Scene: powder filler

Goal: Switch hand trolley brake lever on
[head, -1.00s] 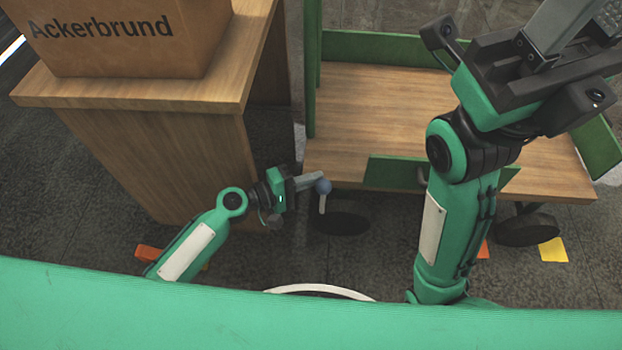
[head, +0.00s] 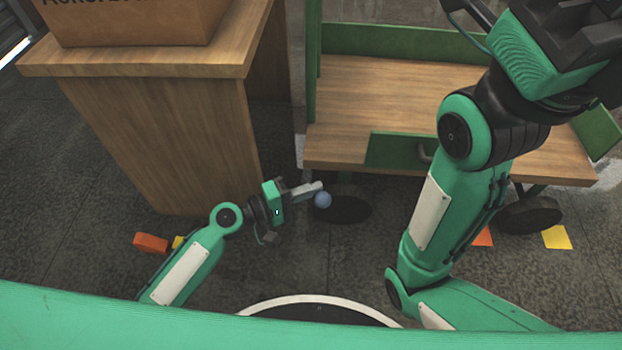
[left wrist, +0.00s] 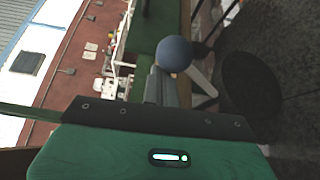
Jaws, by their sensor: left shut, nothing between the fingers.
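The hand trolley (head: 400,105) has a wooden deck and green side panels. Its brake lever has a blue-grey ball knob (head: 323,200), low in front of the trolley's left corner. My left gripper (head: 319,187) is shut and empty, with its fingertips right at the far side of the knob in the head view; I cannot tell whether they touch. In the left wrist view the knob (left wrist: 174,53) is just beyond the closed fingers (left wrist: 160,88), and a pale rod (left wrist: 203,80) shows beside it. In the head view the rod is hidden. My right gripper's fingers are outside the picture.
A wooden counter (head: 160,150) with a cardboard box (head: 130,25) stands left of the trolley. A dark trolley wheel (head: 530,215) is at the right. Orange (head: 150,243) and yellow (head: 557,237) pieces mark the floor. Open floor lies between me and the trolley.

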